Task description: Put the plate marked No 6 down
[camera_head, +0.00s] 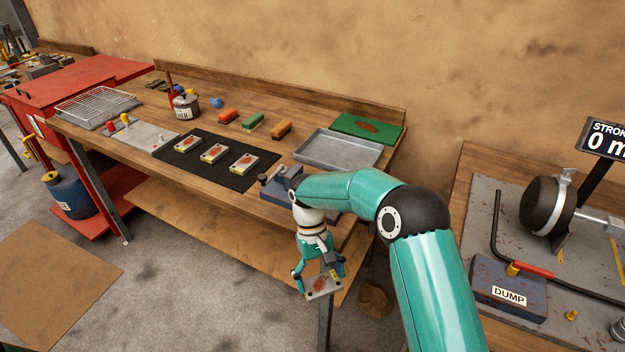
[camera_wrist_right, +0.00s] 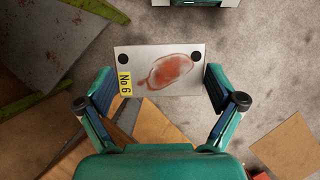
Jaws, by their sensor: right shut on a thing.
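The plate marked No 6 (camera_wrist_right: 165,72) is a pale metal rectangle with a reddish-brown oval patch, two dark round spots and a yellow label. My right gripper (camera_wrist_right: 160,90) is shut on it, one finger at each short side. In the head view the plate (camera_head: 323,287) hangs in my right gripper (camera_head: 320,272), in front of the bench's front edge and below the top. Three similar plates lie in a row on a black mat (camera_head: 205,179) on the bench: left (camera_head: 188,144), middle (camera_head: 214,153) and right (camera_head: 244,162). My left gripper is out of view.
A grey tray (camera_head: 312,152) and a green board (camera_head: 366,129) lie at the bench's right end. A blue-grey vise-like block (camera_head: 279,188) stands near the front edge. Orange and green blocks (camera_head: 253,122) sit behind the mat. Another bench with a DUMP box (camera_head: 508,291) is right.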

